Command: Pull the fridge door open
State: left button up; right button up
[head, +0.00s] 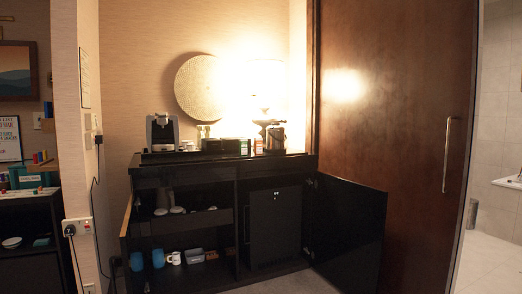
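The fridge (275,226) is a black box in the lower right compartment of the dark cabinet (238,200) in the head view. Its front looks flat and shut, and I cannot make out a handle. The black cabinet door (347,233) to its right stands swung open, leaving the fridge front exposed. Neither of my grippers is in view.
The left cabinet door (126,218) is also open, seen nearly edge-on. Blue mugs (137,261), white mugs and a grey container fill the left shelf. A coffee machine (162,133) and lamp stand on top. A tall wooden door (400,130) is at right.

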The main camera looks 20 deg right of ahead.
aim_at(275, 213)
jog(key=i+l+z, duration=0.1)
jog(key=i+l, duration=0.25)
jog(key=i+l+z, duration=0.1)
jog(key=i+l, duration=0.25)
jog(key=i, duration=0.2)
jog(key=i+l+z, duration=0.1)
jog(key=i+l, duration=0.15)
jog(key=i, duration=0.25)
jog(key=i+l+z, duration=0.1)
jog(key=i+l, duration=0.2)
jog(key=i, duration=0.15)
